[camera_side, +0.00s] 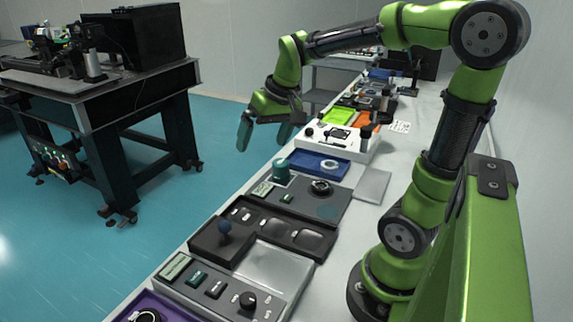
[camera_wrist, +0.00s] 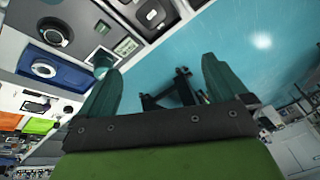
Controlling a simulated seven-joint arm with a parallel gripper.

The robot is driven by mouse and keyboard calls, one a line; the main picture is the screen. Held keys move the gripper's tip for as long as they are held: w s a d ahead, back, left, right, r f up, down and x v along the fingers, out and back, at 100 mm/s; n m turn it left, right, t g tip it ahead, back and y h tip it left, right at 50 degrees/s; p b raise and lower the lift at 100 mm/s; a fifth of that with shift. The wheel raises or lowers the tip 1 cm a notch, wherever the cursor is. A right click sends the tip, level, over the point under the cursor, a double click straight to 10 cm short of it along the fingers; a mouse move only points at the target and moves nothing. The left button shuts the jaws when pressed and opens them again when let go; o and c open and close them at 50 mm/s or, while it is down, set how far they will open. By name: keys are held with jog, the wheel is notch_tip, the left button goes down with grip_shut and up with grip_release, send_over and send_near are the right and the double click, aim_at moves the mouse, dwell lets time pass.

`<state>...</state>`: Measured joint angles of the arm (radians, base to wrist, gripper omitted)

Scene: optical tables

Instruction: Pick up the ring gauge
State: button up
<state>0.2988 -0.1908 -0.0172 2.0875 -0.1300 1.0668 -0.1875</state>
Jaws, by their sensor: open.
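A pale ring (camera_side: 329,165), which looks like the ring gauge, lies flat on a blue tray (camera_side: 303,164) on the long bench. It also shows in the wrist view as a silver ring (camera_wrist: 44,68) on the blue tray (camera_wrist: 72,78), left of my fingers. My gripper (camera_side: 264,132) is open and empty, with its fingers pointing down. It hangs in the air off the bench's left edge, to the left of the tray and above it. In the wrist view my gripper (camera_wrist: 160,68) has nothing between its green fingers, only blue floor and a dark stand beyond.
A teal cylinder (camera_side: 281,170) stands on a grey panel with a round knob (camera_side: 321,187), near the blue tray. A white instrument box (camera_side: 345,146) stands behind the tray. A flat grey plate (camera_side: 372,184) lies right of it. A purple tray (camera_side: 160,309) holds another ring-like part (camera_side: 147,317).

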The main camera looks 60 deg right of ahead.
jog(key=s+a+t+y, duration=0.1)
jog(key=s+a+t, duration=0.1)
jog(key=s+a, duration=0.6)
jog(key=shift+a+f+n, duration=0.15)
jog(key=shift+a+n, duration=0.25)
jog(key=shift+a, duration=0.55)
jog(key=shift+s+a+r+n+t+y, duration=0.4)
jog(key=shift+s+a+r+t, duration=0.25)
jog(key=shift+a, duration=0.1)
jog(key=shift+c, duration=1.3)
jog(key=g+h, duration=0.3)
jog(key=h, duration=0.1)
send_over(281, 162)
jog(key=s, duration=0.3)
jog(key=f, duration=1.4)
jog(key=shift+w+a+f, duration=0.25)
jog(key=shift+a+f, duration=0.1)
jog(key=shift+f, duration=0.05)
jog(key=shift+x, duration=3.2)
